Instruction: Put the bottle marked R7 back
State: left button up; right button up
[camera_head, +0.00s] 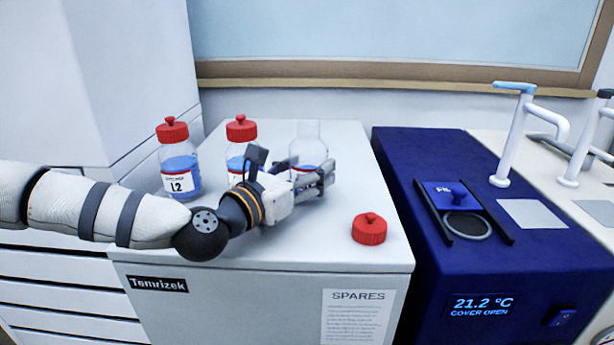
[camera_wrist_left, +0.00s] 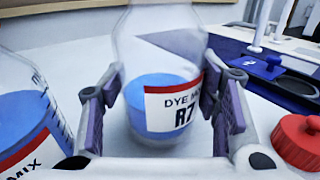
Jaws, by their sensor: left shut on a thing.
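The R7 bottle (camera_head: 308,148) is clear glass with blue liquid and has no cap on its neck. In the left wrist view its label (camera_wrist_left: 180,105) reads DYE MIX, R7. My left gripper (camera_head: 308,177) is shut around the bottle's lower body; in the left wrist view its pads (camera_wrist_left: 165,115) press on both sides. The bottle looks upright at the white cabinet top (camera_head: 350,205); I cannot tell whether its base touches. A loose red cap (camera_head: 369,228) lies on the top, right of the gripper. My right gripper is out of view.
Another red-capped bottle (camera_head: 241,140) stands just left of R7, partly hidden by my gripper. The blue instrument (camera_head: 415,160), reading COVER OPEN, adjoins at right. The cabinet top's right side is mostly clear.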

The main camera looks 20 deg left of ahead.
pick_arm(q)
jog(key=shift+f, duration=0.3)
jog(key=shift+f, duration=0.25)
jog(key=o, duration=1.3)
